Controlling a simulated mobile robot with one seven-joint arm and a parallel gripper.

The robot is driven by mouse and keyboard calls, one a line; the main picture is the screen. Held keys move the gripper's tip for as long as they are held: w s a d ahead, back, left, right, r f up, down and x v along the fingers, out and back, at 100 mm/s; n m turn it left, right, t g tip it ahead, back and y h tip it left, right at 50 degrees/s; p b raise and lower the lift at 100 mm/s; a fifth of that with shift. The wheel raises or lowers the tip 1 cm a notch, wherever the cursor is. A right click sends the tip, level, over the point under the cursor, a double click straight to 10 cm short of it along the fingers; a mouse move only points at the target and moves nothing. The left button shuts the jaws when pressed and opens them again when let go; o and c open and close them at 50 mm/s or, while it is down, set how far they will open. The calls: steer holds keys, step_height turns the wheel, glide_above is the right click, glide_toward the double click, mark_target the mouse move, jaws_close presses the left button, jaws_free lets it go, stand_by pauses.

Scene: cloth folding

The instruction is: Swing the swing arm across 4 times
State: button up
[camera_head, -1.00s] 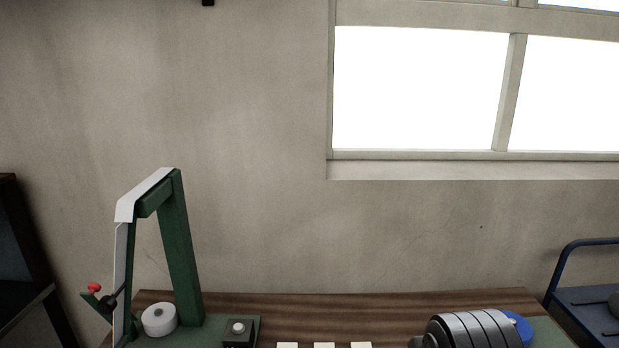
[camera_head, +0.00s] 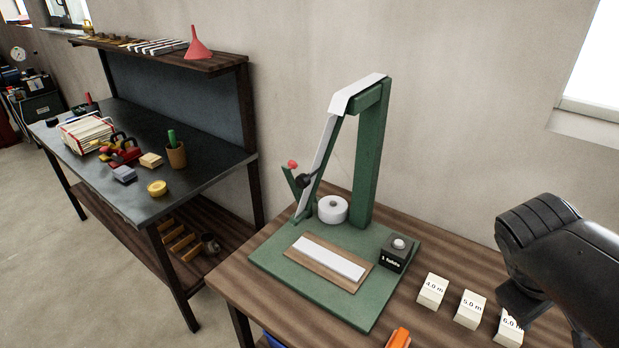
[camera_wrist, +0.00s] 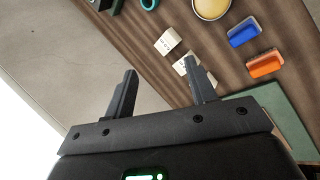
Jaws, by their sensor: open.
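The green folding fixture (camera_head: 368,165) stands on the wooden bench, with a white strip (camera_head: 322,155) running from its top down to a black clamp (camera_head: 307,181). A red knob (camera_head: 292,164) sits on a short green lever beside the clamp; this looks like the swing arm, but I cannot be certain. A dark block (camera_head: 395,253) on the green base appears to read "1 folds". My gripper (camera_wrist: 160,66) is open and empty above the bench in the wrist view, apart from the fixture. In the head view my black arm is at the right and its fingertips cannot be made out.
A white roll (camera_head: 333,209) and a wooden plate with a white strip (camera_head: 330,260) are on the base. Labelled white blocks (camera_head: 432,290) stand to its right. An orange item (camera_head: 398,338) lies in front. A dark workbench (camera_head: 205,165) with tools stands at left.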

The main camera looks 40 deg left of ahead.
steer(key=w+a+n+t+h, duration=0.25)
steer(key=w+a+n, duration=0.4)
steer(key=a, duration=0.35)
steer(key=n+t+y, duration=0.8)
steer(key=n+t, duration=0.3)
steer(key=n, duration=0.7)
glide_toward(299, 184)
steer(key=w, duration=1.2)
steer(key=shift+w+a+r, duration=0.1)
steer(key=shift+w+a, duration=0.2)
steer(key=shift+a, duration=0.05)
jaws_close()
